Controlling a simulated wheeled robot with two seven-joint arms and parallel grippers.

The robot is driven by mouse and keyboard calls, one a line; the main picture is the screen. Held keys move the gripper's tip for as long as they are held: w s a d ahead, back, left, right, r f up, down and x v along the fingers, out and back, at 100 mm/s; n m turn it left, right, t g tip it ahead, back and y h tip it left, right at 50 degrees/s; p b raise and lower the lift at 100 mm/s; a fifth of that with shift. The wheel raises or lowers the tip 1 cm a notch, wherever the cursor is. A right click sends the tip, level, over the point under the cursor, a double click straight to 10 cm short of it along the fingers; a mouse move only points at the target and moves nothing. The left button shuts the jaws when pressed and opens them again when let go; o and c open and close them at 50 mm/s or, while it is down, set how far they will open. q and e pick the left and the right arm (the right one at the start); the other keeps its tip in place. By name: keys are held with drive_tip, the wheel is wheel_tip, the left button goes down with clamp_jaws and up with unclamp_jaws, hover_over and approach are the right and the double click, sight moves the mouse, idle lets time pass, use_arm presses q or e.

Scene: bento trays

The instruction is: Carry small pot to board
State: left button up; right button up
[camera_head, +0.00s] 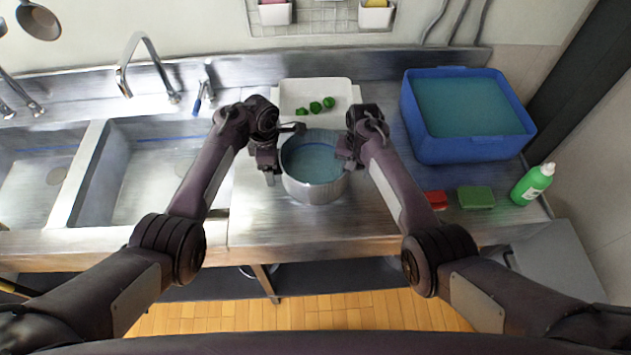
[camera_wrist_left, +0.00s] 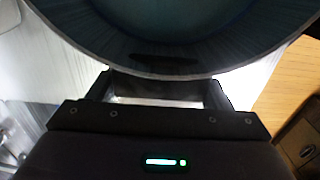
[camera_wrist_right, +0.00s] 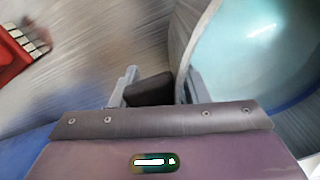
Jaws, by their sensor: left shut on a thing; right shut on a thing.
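The small pot (camera_head: 313,192) is a round steel pot, bluish inside, over the counter in front of the white board (camera_head: 343,90). I cannot tell whether its base touches the counter. My left gripper (camera_head: 274,160) is shut at the pot's left side; in the left wrist view the pot's rim (camera_wrist_left: 185,76) lies just past its fingers, and what they grip is unclear. My right gripper (camera_head: 347,150) is shut on the dark handle (camera_wrist_right: 150,90) at the pot's right side. Several green pieces (camera_head: 315,106) lie on the board.
A blue tub (camera_head: 465,148) of bluish water stands at the right. A red sponge (camera_head: 435,200), a green sponge (camera_head: 476,197) and a green bottle (camera_head: 532,184) are at front right. Sinks (camera_head: 140,170) and a tap (camera_head: 135,60) are at left.

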use_arm(q)
drive_tip(key=shift+f+b, duration=0.45)
drive_tip(key=shift+f, duration=0.15)
use_arm(e)
drive_tip(key=shift+w+f, duration=0.1)
drive_tip(key=shift+f, duration=0.45)
use_arm(q)
drive_tip(key=o, duration=1.1)
drive_tip(key=shift+s+r, duration=0.15)
drive_tip(key=shift+r, duration=0.05)
drive_tip(key=shift+c, duration=0.2)
use_arm(e)
drive_tip(key=o, duration=1.1)
drive_tip(key=shift+s+r, duration=0.2)
use_arm(q)
drive_tip(key=shift+r, duration=0.15)
wheel_tip(320, 180, up, 12)
drive_tip(key=shift+f, duration=0.25)
drive_tip(key=shift+r, duration=0.1)
use_arm(e)
wheel_tip(320, 180, up, 12)
drive_tip(key=shift+f, duration=0.1)
